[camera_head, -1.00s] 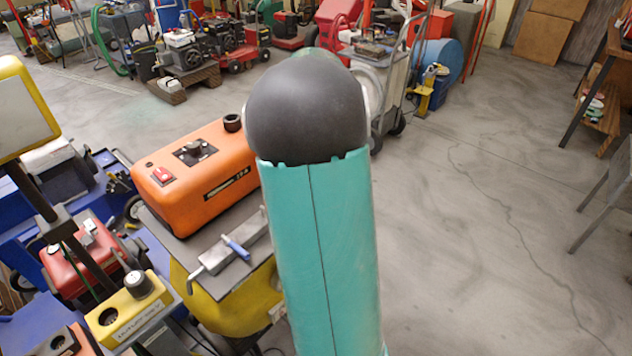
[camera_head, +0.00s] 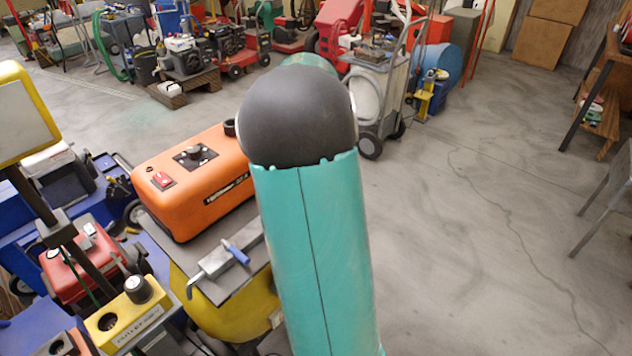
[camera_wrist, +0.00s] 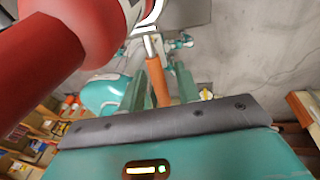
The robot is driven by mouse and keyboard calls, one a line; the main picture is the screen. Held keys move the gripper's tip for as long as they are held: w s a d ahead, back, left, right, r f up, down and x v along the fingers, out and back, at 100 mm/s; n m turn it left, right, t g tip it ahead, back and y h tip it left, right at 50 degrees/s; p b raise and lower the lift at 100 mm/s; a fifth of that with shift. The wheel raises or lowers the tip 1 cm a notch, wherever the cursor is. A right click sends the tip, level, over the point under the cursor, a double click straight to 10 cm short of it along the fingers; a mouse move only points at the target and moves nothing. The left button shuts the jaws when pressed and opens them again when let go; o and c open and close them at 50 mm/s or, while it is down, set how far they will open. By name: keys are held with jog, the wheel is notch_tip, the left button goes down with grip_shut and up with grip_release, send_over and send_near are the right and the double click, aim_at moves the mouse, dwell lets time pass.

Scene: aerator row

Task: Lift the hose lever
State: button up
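In the wrist view, an orange grip (camera_wrist: 159,86) on a thin metal rod looks like the hose lever. It lies between the teal fingers of my gripper (camera_wrist: 164,84). I cannot tell whether the fingers touch it. The rod runs up to a pale curved metal piece beside a large red cylinder (camera_wrist: 60,45), which fills the upper left. In the head view my teal arm hides my gripper and this lever. A different lever with a blue grip (camera_head: 236,252) lies on a grey plate at the near left.
An orange machine (camera_head: 195,180) stands left of my arm, with a yellow control box (camera_head: 130,313) nearer. A hand truck (camera_head: 385,85) and red machines stand behind. The floor (camera_head: 480,210) to the right is mostly clear, with a table and chair at the far right edge.

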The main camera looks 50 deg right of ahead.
jog(key=v, duration=1.3)
jog(key=shift+r, duration=0.4)
jog(key=shift+d, duration=0.1)
